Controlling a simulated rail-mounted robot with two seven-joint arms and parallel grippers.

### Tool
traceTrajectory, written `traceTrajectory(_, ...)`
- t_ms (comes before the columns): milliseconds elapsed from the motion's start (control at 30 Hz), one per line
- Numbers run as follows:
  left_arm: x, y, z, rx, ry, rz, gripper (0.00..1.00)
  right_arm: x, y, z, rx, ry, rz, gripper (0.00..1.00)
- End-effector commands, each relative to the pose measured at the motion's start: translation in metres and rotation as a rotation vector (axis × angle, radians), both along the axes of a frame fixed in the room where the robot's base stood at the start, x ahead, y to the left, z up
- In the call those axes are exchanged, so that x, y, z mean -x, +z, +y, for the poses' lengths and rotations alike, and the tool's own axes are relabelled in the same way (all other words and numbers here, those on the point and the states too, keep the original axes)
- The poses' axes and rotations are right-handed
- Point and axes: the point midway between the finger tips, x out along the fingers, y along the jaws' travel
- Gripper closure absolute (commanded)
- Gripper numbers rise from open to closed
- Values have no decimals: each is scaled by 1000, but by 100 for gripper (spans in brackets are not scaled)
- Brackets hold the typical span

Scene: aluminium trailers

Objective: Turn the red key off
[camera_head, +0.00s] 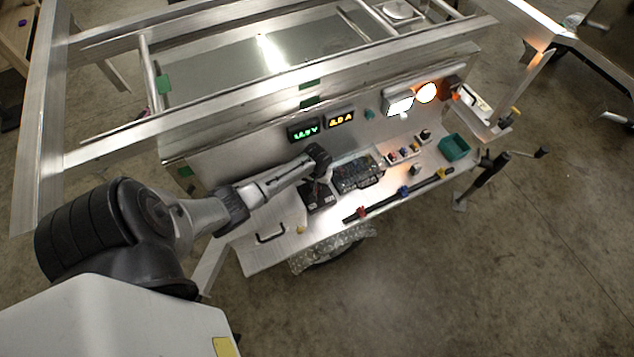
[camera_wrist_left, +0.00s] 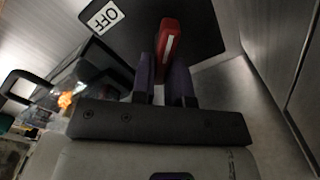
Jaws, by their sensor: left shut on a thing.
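The red key (camera_wrist_left: 168,42) shows in the left wrist view, upright in the picture, with a pale stripe on its face. It stands against a dark plate (camera_wrist_left: 205,30) that carries a white OFF label (camera_wrist_left: 103,17) to the key's upper left. My left gripper (camera_wrist_left: 164,72) is shut on the red key, one finger on each side. In the head view my left gripper (camera_head: 322,172) is at the black switch box (camera_head: 319,197) on the trailer's shelf. The key is hidden there behind the gripper. My right gripper is in neither view.
Right of the box are a battery-like dark case (camera_head: 358,174), small coloured knobs (camera_head: 404,152) and a green bin (camera_head: 454,147). A dark bar (camera_head: 398,196) runs along the shelf's front. Green (camera_head: 305,131) and amber (camera_head: 341,118) displays and lit lamps (camera_head: 426,92) are on the panel behind.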

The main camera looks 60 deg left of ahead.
Motion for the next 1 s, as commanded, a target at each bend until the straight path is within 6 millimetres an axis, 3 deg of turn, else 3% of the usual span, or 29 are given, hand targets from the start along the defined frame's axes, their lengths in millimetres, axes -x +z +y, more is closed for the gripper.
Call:
traceTrajectory(500,6,4,2,3,409,3,100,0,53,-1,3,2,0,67)
traceTrajectory(1000,13,2,3,2,884,2,100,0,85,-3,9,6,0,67)
